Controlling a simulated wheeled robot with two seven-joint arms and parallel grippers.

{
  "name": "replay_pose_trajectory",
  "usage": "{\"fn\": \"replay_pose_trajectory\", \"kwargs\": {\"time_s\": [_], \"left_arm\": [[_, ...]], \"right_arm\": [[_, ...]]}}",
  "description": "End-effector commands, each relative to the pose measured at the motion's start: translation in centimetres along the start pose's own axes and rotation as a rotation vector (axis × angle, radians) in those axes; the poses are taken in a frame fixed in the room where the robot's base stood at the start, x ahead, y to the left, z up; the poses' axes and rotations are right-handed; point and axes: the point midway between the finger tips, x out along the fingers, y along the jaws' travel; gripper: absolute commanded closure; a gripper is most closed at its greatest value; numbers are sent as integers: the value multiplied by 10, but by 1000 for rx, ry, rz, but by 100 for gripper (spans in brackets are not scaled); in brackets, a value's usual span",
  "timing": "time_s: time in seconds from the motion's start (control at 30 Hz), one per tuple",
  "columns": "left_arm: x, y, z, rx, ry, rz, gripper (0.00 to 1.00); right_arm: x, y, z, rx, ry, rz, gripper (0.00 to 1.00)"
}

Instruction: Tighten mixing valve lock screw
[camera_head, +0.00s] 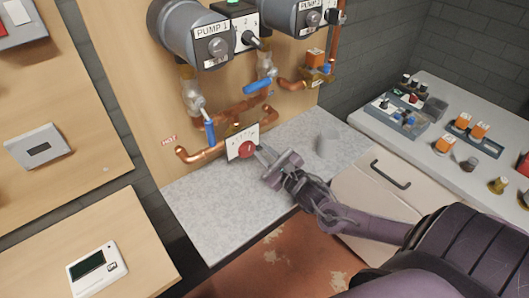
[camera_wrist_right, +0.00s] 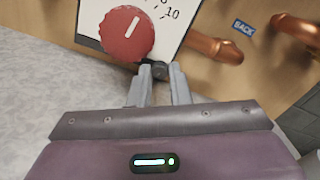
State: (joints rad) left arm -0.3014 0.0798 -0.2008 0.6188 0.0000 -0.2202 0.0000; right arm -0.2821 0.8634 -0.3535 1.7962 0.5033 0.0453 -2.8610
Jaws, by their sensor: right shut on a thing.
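The mixing valve (camera_head: 242,143) is a white dial plate with a red knob (camera_head: 247,149), mounted low on the wooden board among copper pipes. In the right wrist view the red knob (camera_wrist_right: 127,34) has a white pointer line, and the dial plate (camera_wrist_right: 167,12) shows a 10. A small dark lock screw (camera_wrist_right: 159,71) sits at the plate's lower edge. My right gripper (camera_wrist_right: 158,78) has its fingertips on either side of this screw, shut on it. In the head view my right gripper (camera_head: 262,155) reaches the valve from the lower right. My left gripper is not in view.
Pumps (camera_head: 195,32), blue-handled valves (camera_head: 209,130) and copper pipes (camera_head: 188,154) are above and left of the valve. A grey countertop (camera_head: 215,215) lies below. A side table (camera_head: 460,120) at right holds trays and small parts. A handheld display device (camera_head: 97,268) lies at lower left.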

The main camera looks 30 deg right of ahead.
Motion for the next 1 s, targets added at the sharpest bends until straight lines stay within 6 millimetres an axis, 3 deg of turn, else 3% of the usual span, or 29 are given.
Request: {"fn": "replay_pose_trajectory", "kwargs": {"time_s": [1.0], "left_arm": [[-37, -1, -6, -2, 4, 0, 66]], "right_arm": [[0, 0, 1, 856, 0, 0, 100]]}}
